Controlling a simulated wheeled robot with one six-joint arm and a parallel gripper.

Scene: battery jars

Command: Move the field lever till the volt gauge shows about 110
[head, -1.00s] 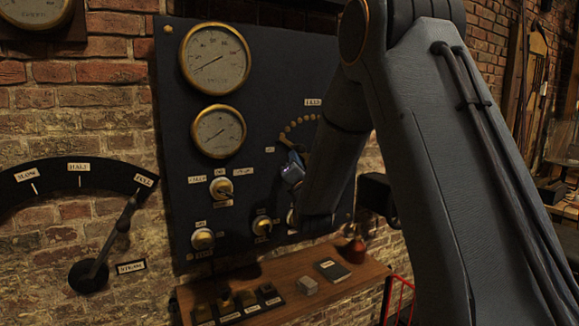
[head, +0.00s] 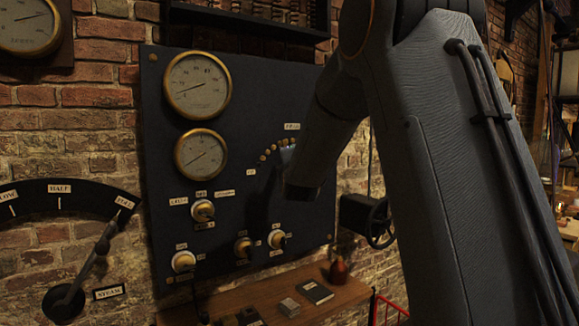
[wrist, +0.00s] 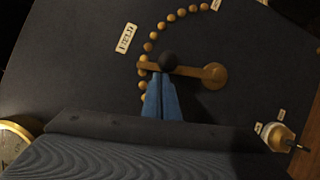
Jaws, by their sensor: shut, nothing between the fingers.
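The field lever (wrist: 188,70) is a brass arm with a dark round knob (wrist: 168,62), lying across an arc of brass studs in the wrist view. Its pivot is the brass disc at right. My gripper (wrist: 160,80) has its blue fingers shut and empty, tips just below the knob and close to the lever; whether they touch it I cannot tell. In the head view my arm hides the lever and fingers. Two brass-rimmed gauges, upper (head: 197,85) and lower (head: 201,154), are on the dark panel (head: 240,100). Their lettering is too small to read; the upper needle points lower left.
Several brass knobs, including one at left (head: 203,210), stick out from the panel below the gauges. A wooden shelf (head: 240,298) below holds a dark book (head: 316,292) and small items. A steam lever (head: 95,262) is on the brick wall at left. A black handwheel (head: 380,222) is right of the panel.

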